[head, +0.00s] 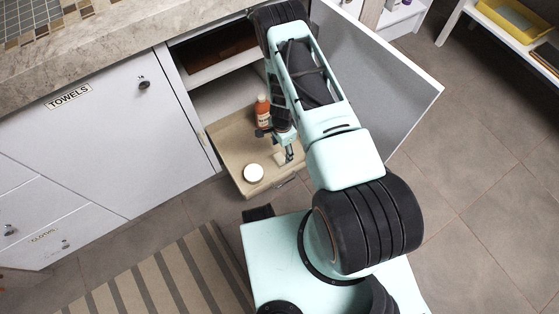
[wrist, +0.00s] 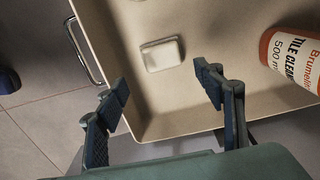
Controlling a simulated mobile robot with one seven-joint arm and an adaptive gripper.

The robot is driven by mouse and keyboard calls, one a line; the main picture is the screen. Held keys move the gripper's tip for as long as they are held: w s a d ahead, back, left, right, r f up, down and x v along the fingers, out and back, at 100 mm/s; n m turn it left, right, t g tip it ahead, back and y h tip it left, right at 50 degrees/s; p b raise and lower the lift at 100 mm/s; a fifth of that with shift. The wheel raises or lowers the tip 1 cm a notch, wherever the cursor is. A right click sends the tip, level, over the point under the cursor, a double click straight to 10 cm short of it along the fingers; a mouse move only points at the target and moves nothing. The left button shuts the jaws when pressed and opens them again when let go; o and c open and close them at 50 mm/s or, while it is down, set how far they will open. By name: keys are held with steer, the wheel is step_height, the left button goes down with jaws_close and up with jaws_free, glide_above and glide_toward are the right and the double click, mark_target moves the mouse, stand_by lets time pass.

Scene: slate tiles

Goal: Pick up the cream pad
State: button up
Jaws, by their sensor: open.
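The cream pad (wrist: 162,54) is a small, pale, rounded block lying flat on the floor of a beige pull-out tray (wrist: 215,22). In the head view the pad (head: 280,158) shows just beside my gripper (head: 288,152), partly hidden by it. In the wrist view my gripper (wrist: 165,88) is open and empty, its two fingers apart. The pad lies beyond the fingertips, between their lines, and neither finger appears to touch it.
An orange tile cleaner bottle (wrist: 291,62) lies to the right of the pad in the wrist view and stands at the tray's back in the head view (head: 263,111). A round white item (head: 253,173) sits near the tray's front. An open cabinet door (head: 385,75) stands right of my arm.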

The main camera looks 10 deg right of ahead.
mark_target(280, 158)
steer(key=shift+w+a+f+b, duration=0.15)
steer(key=shift+f+b, duration=0.45)
steer(key=shift+f, duration=1)
steer(key=shift+s+a+f+b, duration=0.1)
steer(key=shift+a+f+b, duration=0.3)
steer(key=shift+f, duration=1.15)
steer(key=shift+w+d, duration=0.1)
steer(key=shift+d, duration=0.05)
steer(key=shift+c, duration=0.5)
steer(key=c, duration=1)
steer(key=shift+r, duration=0.1)
